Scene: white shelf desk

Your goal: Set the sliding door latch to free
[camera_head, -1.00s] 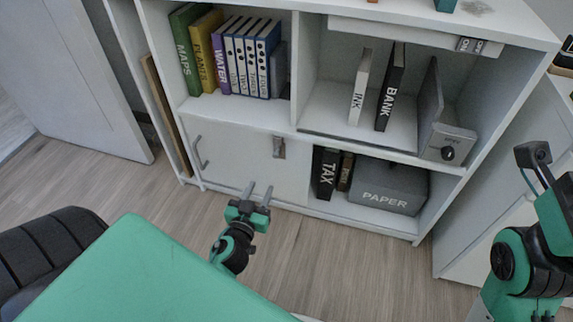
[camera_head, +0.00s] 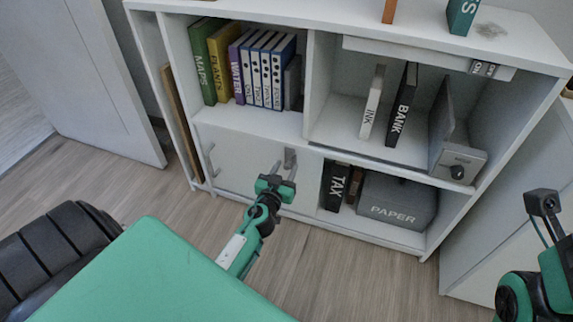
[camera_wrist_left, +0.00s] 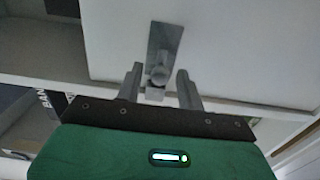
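The sliding door (camera_head: 232,157) is the white panel at the lower left of the white shelf desk. Its latch (camera_head: 290,157) is a small grey plate near the door's right edge, and it also shows in the left wrist view (camera_wrist_left: 163,50) with a knob at one end. My left gripper (camera_head: 283,170) is open just in front of the latch. In the left wrist view its two fingers (camera_wrist_left: 160,88) stand on either side of the knob, with visible gaps. I cannot tell whether they touch it. My right gripper (camera_head: 542,203) is at the right, away from the desk; its fingers are not clear.
A grey bar handle (camera_head: 210,160) is on the door's left side. The open compartment to the right holds a TAX binder (camera_head: 338,187) and a grey PAPER box (camera_head: 397,200). Books stand on the shelf above the door.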

